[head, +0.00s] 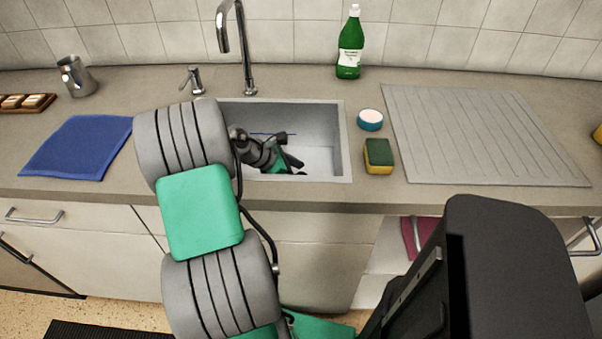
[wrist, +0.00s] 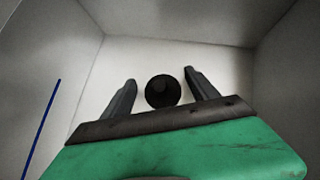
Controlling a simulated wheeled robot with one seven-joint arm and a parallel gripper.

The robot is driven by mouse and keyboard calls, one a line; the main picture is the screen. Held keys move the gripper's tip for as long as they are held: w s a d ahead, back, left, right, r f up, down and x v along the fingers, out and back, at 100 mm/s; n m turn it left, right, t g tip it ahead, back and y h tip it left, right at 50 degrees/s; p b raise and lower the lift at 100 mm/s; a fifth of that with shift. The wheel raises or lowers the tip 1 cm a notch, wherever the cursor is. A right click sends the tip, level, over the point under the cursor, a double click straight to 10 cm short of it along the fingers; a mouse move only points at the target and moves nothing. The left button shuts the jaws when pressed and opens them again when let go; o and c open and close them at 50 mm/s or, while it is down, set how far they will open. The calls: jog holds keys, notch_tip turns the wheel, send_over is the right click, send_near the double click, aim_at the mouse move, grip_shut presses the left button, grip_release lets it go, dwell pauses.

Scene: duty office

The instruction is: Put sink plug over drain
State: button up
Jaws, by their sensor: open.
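My gripper (head: 293,165) reaches down into the sink basin (head: 318,120), and its far end shows only partly past my arm in the head view. In the wrist view my gripper (wrist: 160,78) is open, with one finger on each side of a round black piece. This piece looks like the sink plug (wrist: 162,90), a dark disc with a small knob-like top, on the pale basin floor. Gaps show between it and both fingers. I cannot make out a separate drain opening; the plug or my gripper may hide it.
Basin walls stand close around my gripper, one with a thin blue line (wrist: 41,128). The tap (head: 243,45) rises behind the basin. A sponge (head: 378,156), a round blue-and-white item (head: 370,119) and a green bottle (head: 350,45) stand right of it. A blue cloth (head: 78,147) lies left.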

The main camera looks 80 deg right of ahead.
jog(key=p+v, duration=0.2)
jog(key=v, duration=1)
